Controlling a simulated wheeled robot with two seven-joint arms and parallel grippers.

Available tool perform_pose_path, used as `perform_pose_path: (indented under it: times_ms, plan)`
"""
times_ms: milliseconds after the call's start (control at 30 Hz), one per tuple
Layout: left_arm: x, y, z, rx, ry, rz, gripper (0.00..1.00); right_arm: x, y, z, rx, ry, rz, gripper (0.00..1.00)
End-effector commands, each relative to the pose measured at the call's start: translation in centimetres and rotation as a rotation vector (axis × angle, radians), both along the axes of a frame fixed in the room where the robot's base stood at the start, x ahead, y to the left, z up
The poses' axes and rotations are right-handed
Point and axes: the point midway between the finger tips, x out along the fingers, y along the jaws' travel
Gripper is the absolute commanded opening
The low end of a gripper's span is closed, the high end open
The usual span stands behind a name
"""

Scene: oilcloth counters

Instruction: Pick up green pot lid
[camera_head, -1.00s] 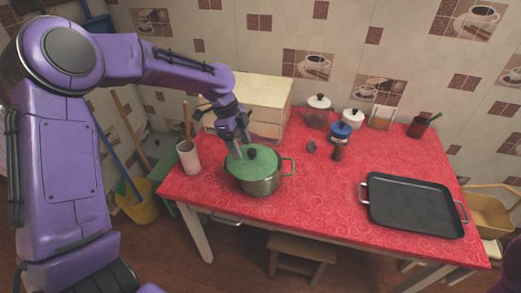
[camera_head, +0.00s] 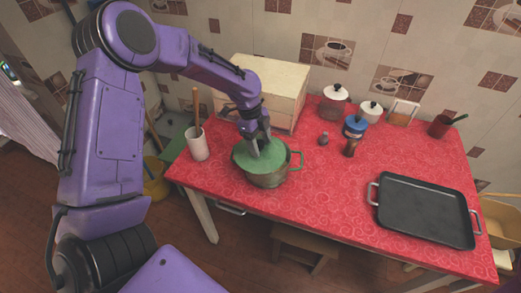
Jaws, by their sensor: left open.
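The green pot lid (camera_head: 272,163) sits on the green pot (camera_head: 268,179), which stands near the front left of the red table. My left gripper (camera_head: 261,150) points down over the middle of the lid, its fingers open around where the knob is. The knob is hidden behind the fingers, and I cannot tell whether they touch it. My right gripper is not in view.
A white utensil holder (camera_head: 198,146) stands left of the pot. A wooden box (camera_head: 268,88) is behind it. Several jars, including a blue-lidded one (camera_head: 355,127), stand at the back. A black tray (camera_head: 425,210) lies at right. The table's middle is clear.

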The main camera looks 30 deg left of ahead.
Motion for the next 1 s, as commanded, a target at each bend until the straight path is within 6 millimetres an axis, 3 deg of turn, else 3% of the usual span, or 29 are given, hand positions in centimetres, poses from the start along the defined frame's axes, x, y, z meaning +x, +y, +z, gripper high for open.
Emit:
perform_pose_path:
  times_ms: [167, 367, 767, 900, 1000]
  plan:
    - [0.1, -0.1, -0.1, 0.0, -0.001, -0.001, 0.63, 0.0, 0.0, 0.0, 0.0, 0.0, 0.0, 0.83]
    - [0.1, -0.1, -0.1, 0.0, -0.001, -0.001, 0.02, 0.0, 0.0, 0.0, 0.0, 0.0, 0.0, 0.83]
    - [0.1, -0.1, 0.7, -0.001, -0.004, -0.001, 0.0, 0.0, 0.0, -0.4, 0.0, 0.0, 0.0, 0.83]
    - [0.2, -0.1, 2.9, -0.001, -0.009, -0.002, 0.0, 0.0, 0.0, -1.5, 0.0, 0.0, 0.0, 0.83]
    - [-1.8, -0.6, 5.5, -0.003, -0.008, -0.003, 0.0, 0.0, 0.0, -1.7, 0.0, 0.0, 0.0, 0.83]
